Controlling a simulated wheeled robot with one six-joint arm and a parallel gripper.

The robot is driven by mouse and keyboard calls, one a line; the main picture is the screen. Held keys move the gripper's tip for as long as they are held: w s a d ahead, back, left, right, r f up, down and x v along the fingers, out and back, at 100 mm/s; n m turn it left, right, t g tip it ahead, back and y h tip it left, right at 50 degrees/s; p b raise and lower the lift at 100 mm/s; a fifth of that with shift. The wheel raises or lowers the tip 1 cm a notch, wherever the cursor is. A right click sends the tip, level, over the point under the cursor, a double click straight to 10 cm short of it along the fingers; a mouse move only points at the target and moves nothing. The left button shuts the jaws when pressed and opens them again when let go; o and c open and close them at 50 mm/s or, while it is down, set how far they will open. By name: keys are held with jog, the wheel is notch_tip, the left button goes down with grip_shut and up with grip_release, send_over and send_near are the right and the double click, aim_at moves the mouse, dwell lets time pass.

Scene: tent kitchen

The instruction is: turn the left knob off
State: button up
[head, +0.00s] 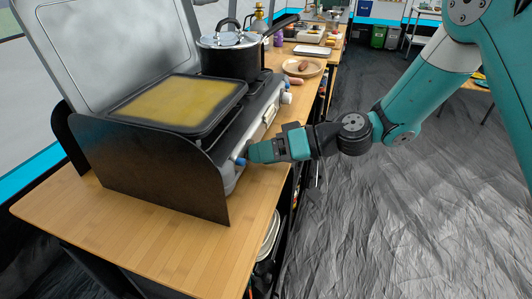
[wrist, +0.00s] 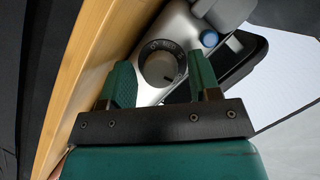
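The left knob (wrist: 161,68) is a round pale dial with a dark ring on the metal front of the camping stove (head: 206,150). In the wrist view it sits between the two green fingers of my gripper (head: 254,153), with a finger on each side. The fingers are apart and a gap shows beside the knob, so the gripper looks open around it. I cannot tell how deep the fingertips reach. In the head view my gripper hides the knob at the stove's near front corner. A blue button (wrist: 209,39) is close to the right finger; it also shows in the head view (head: 241,161).
A yellow-topped griddle (head: 178,101) and a black pot (head: 231,58) stand on the stove. Another white knob (head: 286,98) is farther along its front. A dark side panel (head: 150,168) stands at the near end. The floor right of the wooden counter (head: 185,245) is clear.

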jog(key=shift+f, duration=0.1)
jog(key=n+t+h, duration=0.1)
jog(key=n+t, duration=0.1)
jog(key=n, duration=0.1)
jog(key=shift+s+b, duration=0.1)
jog(key=shift+b, duration=0.25)
jog(key=n+t+h, duration=0.1)
jog(key=n+t, duration=0.2)
jog(key=n, duration=0.1)
jog(key=b+v, duration=0.8)
jog(key=v, duration=0.9)
jog(key=s+f+m+g+h+b, duration=0.3)
jog(key=s+f+b, duration=0.4)
jog(key=f, duration=0.4)
jog(key=s+f+m+g+h+b, duration=0.3)
jog(key=s+f+m+h+b, duration=0.2)
jog(key=f+b, duration=0.5)
jog(key=s, duration=0.2)
jog(key=shift+s+a+f, duration=0.3)
jog(key=shift+f, duration=0.1)
